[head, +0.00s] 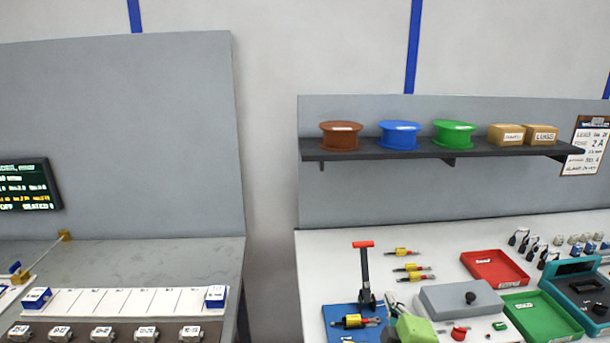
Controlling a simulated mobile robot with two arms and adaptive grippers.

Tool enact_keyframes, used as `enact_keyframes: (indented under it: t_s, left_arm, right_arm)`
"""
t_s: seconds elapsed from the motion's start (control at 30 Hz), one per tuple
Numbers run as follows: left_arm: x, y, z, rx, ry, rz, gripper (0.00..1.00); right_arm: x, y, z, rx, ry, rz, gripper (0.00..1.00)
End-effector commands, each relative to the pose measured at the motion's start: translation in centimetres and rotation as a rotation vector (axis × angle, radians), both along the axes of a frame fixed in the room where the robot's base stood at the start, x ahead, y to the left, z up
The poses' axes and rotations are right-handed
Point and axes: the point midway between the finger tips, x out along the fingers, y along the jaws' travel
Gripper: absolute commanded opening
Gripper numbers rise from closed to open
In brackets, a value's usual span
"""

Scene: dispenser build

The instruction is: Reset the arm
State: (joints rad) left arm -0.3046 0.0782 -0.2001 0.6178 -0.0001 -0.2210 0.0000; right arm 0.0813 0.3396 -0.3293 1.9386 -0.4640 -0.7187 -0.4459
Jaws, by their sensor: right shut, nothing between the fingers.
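My right gripper (393,308) shows only in part at the bottom edge of the head view, right of centre. Its fingers look shut and empty. It is over the white workbench (330,262), just right of a blue base plate (340,325) with a black lever press (365,278) with a red handle. The rest of my right arm is out of frame. My left gripper is not in view.
A grey box with a black knob (470,298), a red tray (495,267) and a green tray (540,315) stand right of the gripper. A shelf (350,153) with spools is behind. A grey bench (150,262) stands left, across a gap.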

Motion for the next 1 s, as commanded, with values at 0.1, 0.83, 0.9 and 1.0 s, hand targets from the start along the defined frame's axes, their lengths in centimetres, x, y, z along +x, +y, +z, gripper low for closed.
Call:
enact_keyframes:
  t_s: [0.1,0.83,0.9,1.0]
  left_arm:
    - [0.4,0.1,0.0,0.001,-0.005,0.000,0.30]
    - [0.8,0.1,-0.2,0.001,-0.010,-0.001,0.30]
    - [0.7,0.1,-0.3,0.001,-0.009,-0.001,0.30]
    - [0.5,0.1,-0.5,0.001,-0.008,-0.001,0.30]
  right_arm:
    - [-7.1,-0.5,-6.5,0.270,0.220,-0.137,0.00]
    - [-35.5,2.3,-17.9,0.887,0.944,-0.675,0.00]
    - [-35.1,2.3,-19.6,0.882,0.947,-0.676,0.00]
    - [-34.7,2.4,-22.0,0.878,0.955,-0.679,0.00]
